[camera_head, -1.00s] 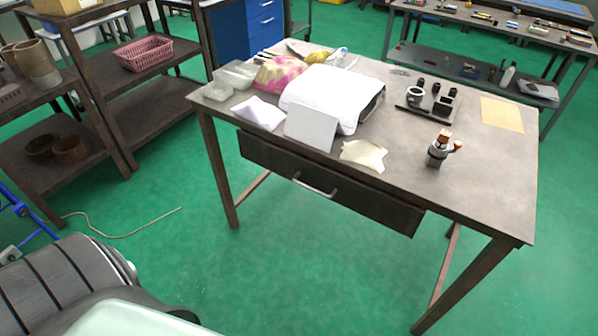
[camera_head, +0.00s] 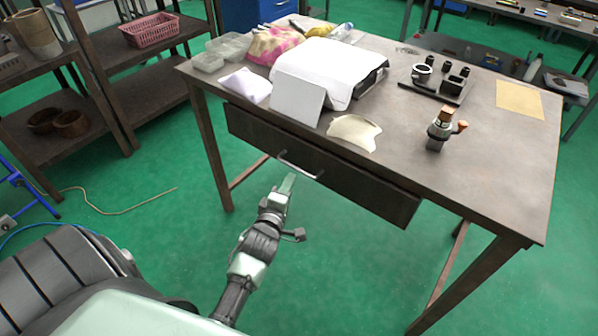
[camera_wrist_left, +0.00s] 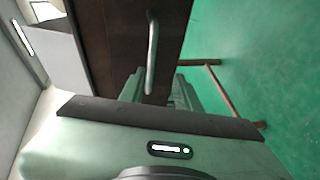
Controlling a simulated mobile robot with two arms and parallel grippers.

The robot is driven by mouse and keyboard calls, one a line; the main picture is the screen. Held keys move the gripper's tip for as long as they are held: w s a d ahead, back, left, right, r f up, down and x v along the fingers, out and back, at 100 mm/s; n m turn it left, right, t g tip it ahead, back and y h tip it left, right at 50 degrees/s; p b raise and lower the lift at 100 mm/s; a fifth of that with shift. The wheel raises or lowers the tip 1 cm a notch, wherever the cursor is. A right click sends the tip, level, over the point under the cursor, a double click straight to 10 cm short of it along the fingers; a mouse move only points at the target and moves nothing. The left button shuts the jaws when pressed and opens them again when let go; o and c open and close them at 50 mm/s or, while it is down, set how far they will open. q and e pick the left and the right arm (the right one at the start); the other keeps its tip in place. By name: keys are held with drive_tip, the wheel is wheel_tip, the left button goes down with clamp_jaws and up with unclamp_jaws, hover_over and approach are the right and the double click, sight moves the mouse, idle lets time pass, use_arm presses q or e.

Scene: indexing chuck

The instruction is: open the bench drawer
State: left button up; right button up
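The bench drawer (camera_head: 350,185) is a dark brown front under the tabletop, and it looks shut. Its pale metal bar handle (camera_head: 300,166) is on the front; it also shows in the left wrist view (camera_wrist_left: 152,55). My left gripper (camera_head: 287,183) is just in front of and below the handle in the head view. In the left wrist view its two pale green fingers (camera_wrist_left: 158,82) are apart, with the handle's near end showing between them. I cannot tell whether they touch it. My right gripper is not in view.
The bench top (camera_head: 480,185) holds a white-covered box (camera_head: 325,68), a grey panel (camera_head: 297,97), a cream cloth (camera_head: 354,132) and a small metal device (camera_head: 440,130). Brown shelves (camera_head: 155,70) stand at left. The green floor before the drawer is clear apart from my arm.

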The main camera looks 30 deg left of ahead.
sight(294, 166)
use_arm(q)
drive_tip(key=shift+n, duration=0.3)
drive_tip(key=x, duration=0.2)
drive_tip(key=r+x, duration=0.1)
drive_tip(key=x, duration=0.4)
drive_tip(key=shift+w+a+r, duration=0.25)
drive_tip(key=shift+w+a, duration=0.1)
drive_tip(key=shift+a, duration=0.1)
drive_tip(key=shift+w, duration=0.1)
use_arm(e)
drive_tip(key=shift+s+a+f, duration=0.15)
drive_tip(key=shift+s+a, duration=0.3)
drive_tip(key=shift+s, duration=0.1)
use_arm(q)
clamp_jaws()
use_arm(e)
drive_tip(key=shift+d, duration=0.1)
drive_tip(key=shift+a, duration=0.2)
